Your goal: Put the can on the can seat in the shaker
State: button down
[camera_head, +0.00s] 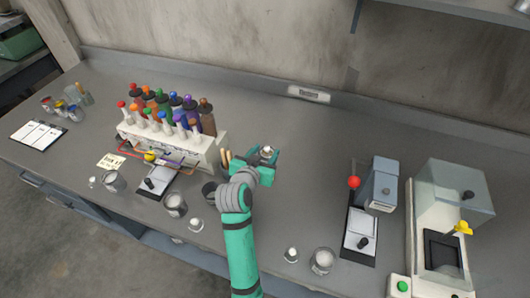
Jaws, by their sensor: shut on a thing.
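My gripper (267,159), teal, is over the middle of the bench, just right of the bottle rack. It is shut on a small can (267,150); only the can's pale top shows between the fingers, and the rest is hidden. The shaker (425,235) appears to be the cream machine at the far right, with a clear hood, a yellow knob and a green button. A dark recess (443,251) shows in its front part; I cannot tell whether this is the can seat. My gripper is well to the left of the machine.
A cream rack (205,150) of coloured bottles stands left of my gripper. Several small metal cups and jars stand along the front edge. A grey lever device (382,186) with a red ball stands left of the shaker.

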jog(key=shift+f, duration=0.1)
jog(key=c, duration=0.9)
grip_release()
